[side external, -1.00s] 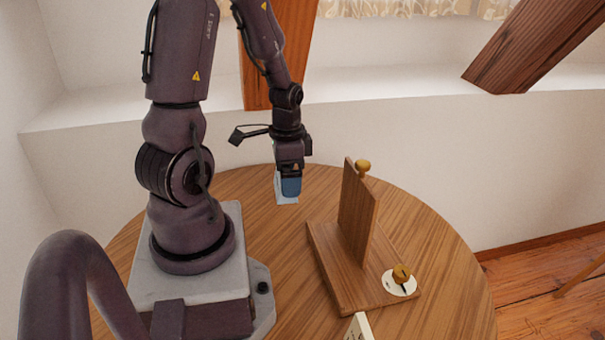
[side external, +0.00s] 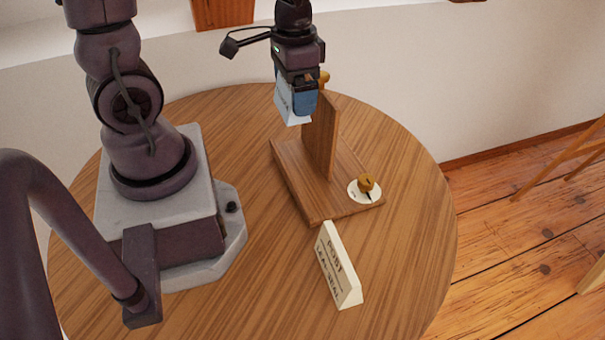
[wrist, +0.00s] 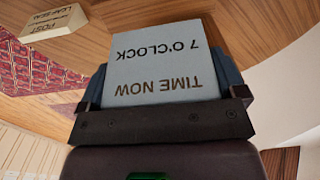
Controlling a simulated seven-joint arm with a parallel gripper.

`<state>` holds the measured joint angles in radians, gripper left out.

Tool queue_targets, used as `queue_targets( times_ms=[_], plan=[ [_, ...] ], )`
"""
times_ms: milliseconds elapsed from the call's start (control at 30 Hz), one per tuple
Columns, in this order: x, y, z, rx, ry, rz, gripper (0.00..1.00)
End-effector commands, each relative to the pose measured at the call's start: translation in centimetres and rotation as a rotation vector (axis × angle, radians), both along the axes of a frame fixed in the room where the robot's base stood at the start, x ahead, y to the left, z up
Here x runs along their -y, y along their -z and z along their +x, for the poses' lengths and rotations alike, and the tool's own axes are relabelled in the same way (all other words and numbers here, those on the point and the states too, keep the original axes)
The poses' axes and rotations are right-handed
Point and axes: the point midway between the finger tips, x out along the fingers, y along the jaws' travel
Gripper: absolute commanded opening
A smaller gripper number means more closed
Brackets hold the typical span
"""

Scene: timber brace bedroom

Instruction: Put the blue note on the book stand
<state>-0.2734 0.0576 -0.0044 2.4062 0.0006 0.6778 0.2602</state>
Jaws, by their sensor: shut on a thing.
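The blue note is a pale blue card (side external: 287,104) printed "TIME NOW 7 O'CLOCK", which reads upside down in the wrist view (wrist: 155,65). My gripper (side external: 304,108), with blue finger pads, is shut on the note's lower printed end, and most of its face shows in the wrist view. The book stand (side external: 300,185) is a wooden base with an upright board and brass knobs. In the side view the gripper and note overlap the board's upper left edge. I cannot tell whether they touch it.
A cream wedge sign (side external: 338,265), lettered "POST" on its top line, stands on the round wooden table (side external: 390,270) in front of the stand. A white dial (side external: 357,196) with a brass knob sits on the stand's base. The table's front is mostly clear.

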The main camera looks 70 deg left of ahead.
Motion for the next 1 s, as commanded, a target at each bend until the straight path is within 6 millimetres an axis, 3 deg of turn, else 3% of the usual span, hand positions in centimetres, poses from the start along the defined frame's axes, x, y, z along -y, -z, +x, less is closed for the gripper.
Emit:
queue_targets(
  times_ms=[100, 333, 600, 1000],
  plan=[
    [3.1, 0.0, 1.1, 0.000, -0.004, 0.000, 0.67],
    [7.6, 0.1, 2.0, 0.000, -0.026, 0.000, 0.67],
    [7.2, 5.5, 1.8, -0.008, -0.036, 0.001, 0.67],
    [7.2, 10.6, 1.8, -0.007, -0.036, 0.001, 0.67]
  ],
)
